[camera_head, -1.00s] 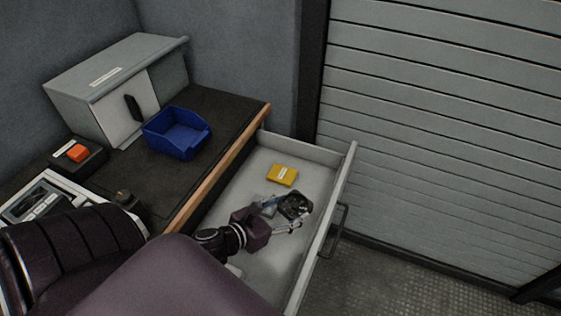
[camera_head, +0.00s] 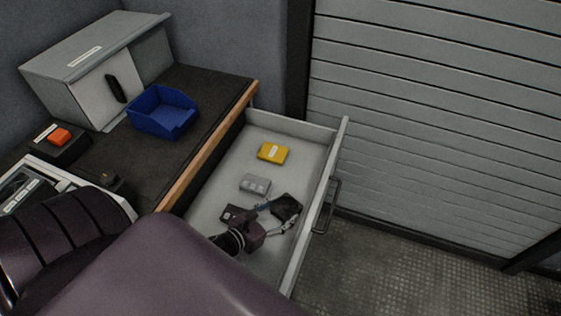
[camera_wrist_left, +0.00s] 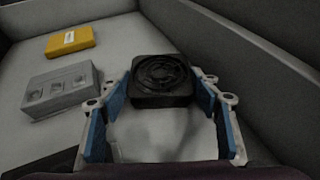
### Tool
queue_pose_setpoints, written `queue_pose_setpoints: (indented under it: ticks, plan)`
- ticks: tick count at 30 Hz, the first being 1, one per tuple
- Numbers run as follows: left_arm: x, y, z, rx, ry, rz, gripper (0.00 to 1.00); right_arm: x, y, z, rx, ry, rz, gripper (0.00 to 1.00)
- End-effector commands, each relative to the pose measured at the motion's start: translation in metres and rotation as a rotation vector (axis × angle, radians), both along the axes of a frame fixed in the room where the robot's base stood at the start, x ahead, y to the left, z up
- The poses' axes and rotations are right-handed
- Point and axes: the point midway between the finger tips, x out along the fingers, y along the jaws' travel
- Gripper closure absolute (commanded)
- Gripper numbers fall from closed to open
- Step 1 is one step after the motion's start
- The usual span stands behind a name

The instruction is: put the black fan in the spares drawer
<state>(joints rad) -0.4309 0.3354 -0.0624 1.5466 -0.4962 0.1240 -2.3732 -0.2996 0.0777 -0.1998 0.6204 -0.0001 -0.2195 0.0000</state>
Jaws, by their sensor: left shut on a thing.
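The black fan (camera_head: 287,207) is between the fingers of my left gripper (camera_head: 276,217), inside the open spares drawer (camera_head: 222,172). In the left wrist view the black square fan (camera_wrist_left: 160,80) sits between the blue finger pads of the left gripper (camera_wrist_left: 160,98), which is shut on it. The fan is low in the drawer, near the front wall; I cannot tell if it touches the floor. My right gripper is not in view.
A yellow box (camera_head: 272,153) and a grey block (camera_head: 255,184) lie in the drawer. A blue bin (camera_head: 161,112), a grey cabinet (camera_head: 98,70) and an orange button (camera_head: 60,136) are on the dark bench (camera_head: 205,92).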

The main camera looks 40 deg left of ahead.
Motion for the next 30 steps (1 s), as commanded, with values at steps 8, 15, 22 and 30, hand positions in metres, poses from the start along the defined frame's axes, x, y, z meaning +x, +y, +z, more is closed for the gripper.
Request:
queue_pose_setpoints:
  ticks: [8,15,22,30]
  plan:
    - [0.0,0.0,-0.002,0.001,0.0,0.0,0.36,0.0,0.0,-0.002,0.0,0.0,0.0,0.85]
    - [0.0,0.0,-0.002,0.0,0.001,0.0,0.25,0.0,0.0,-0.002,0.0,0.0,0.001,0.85]
    - [0.0,0.0,0.003,0.0,0.001,0.0,0.25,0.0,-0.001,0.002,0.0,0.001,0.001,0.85]
    - [-0.039,0.005,0.014,0.0,0.004,-0.001,0.25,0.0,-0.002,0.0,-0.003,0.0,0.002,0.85]
